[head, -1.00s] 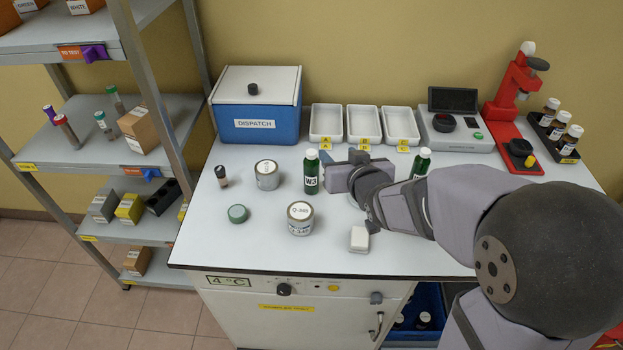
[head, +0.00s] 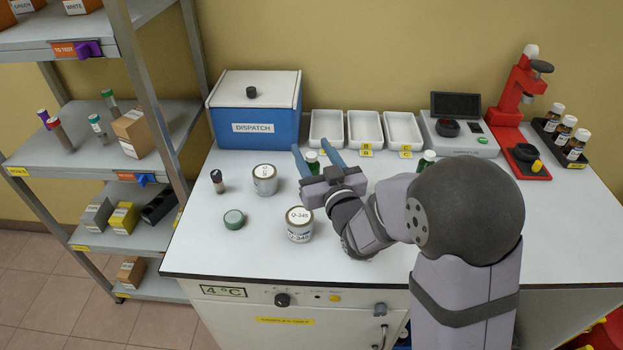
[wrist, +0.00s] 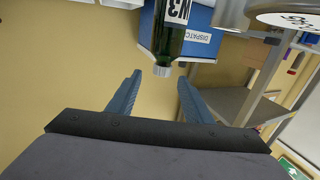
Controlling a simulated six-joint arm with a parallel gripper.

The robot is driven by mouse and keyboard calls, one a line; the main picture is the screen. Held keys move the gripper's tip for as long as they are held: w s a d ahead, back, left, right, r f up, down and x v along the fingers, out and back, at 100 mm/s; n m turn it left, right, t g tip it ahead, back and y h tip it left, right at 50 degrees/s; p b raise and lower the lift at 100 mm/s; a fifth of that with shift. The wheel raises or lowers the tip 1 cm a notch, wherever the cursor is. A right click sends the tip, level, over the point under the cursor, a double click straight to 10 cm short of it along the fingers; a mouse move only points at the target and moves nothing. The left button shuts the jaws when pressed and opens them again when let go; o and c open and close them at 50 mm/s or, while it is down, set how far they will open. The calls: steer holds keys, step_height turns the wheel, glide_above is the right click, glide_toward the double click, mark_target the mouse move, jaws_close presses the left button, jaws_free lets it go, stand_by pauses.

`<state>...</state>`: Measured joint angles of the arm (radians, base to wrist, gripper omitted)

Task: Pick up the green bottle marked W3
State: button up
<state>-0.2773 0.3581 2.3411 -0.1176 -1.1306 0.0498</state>
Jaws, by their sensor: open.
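The green bottle marked W3 (head: 314,170) stands upright on the white bench, its lower part and label hidden behind my gripper in the head view. In the wrist view, which is upside down, the green bottle (wrist: 171,42) shows its white cap and part of its label. My gripper (head: 312,147) is open and empty. Its two blue fingers point towards the bottle, and in the wrist view the gripper (wrist: 159,77) has the cap between or just beyond its fingertips. I cannot tell whether the fingers reach around the bottle.
A second green bottle (head: 427,161) stands to the right, partly hidden by my arm. Two tins, a silver one (head: 265,180) and one marked Q-345 (head: 299,226), stand left of my gripper. A green lid (head: 234,219) and a small vial (head: 217,181) are farther left.

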mark_target(313, 162)
steer(key=shift+f, duration=1.25)
steer(key=shift+f, duration=0.25)
steer(key=shift+p+x, duration=0.75)
steer(key=shift+x, duration=1.75)
steer(key=shift+f, duration=0.1)
jaws_close()
steer(key=shift+s+f, duration=0.1)
